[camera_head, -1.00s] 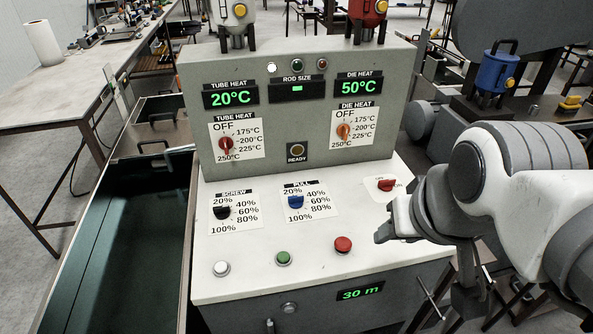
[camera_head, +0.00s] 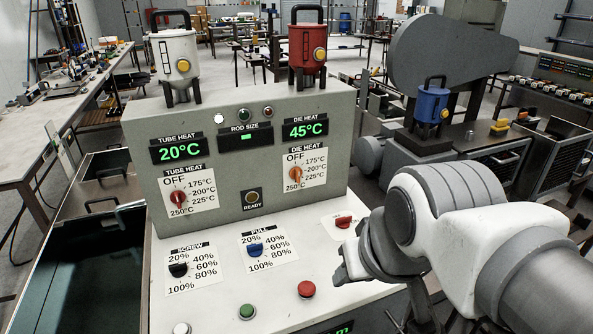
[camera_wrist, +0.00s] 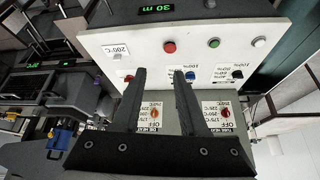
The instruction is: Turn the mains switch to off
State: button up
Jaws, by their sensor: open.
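The mains switch looks to be the small red knob (camera_head: 344,221) on a white plate at the right of the sloped control panel. Its label is partly hidden by my arm. In the wrist view, which is upside down, a red knob (camera_wrist: 129,78) shows just left of my left-hand finger. My gripper (camera_wrist: 160,72) is open and empty, with its two dark fingers apart over the panel. In the head view my gripper (camera_head: 344,267) is in front of the red knob, nearer the camera. It appears apart from the knob.
A blue pull knob (camera_head: 255,250), black screw knob (camera_head: 178,269), red button (camera_head: 306,289) and green button (camera_head: 247,311) sit on the same panel. Red and orange heat dials are on the upright face (camera_head: 228,222) behind. An open dark bin (camera_head: 68,265) stands left.

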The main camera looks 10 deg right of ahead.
jog(key=shift+w+r, duration=0.1)
jog(key=w+d+r+m+g+p, duration=0.15)
jog(key=w+r+m, duration=0.3)
jog(key=w, duration=0.45)
jog(key=m+g+p, duration=0.4)
jog(key=m+p, duration=0.1)
jog(key=m, duration=0.6)
send_over(344, 217)
notch_tip(344, 217, down, 8)
notch_tip(344, 217, down, 17)
jog(key=shift+f+p, duration=0.1)
jog(key=shift+p, duration=0.3)
grip_shut()
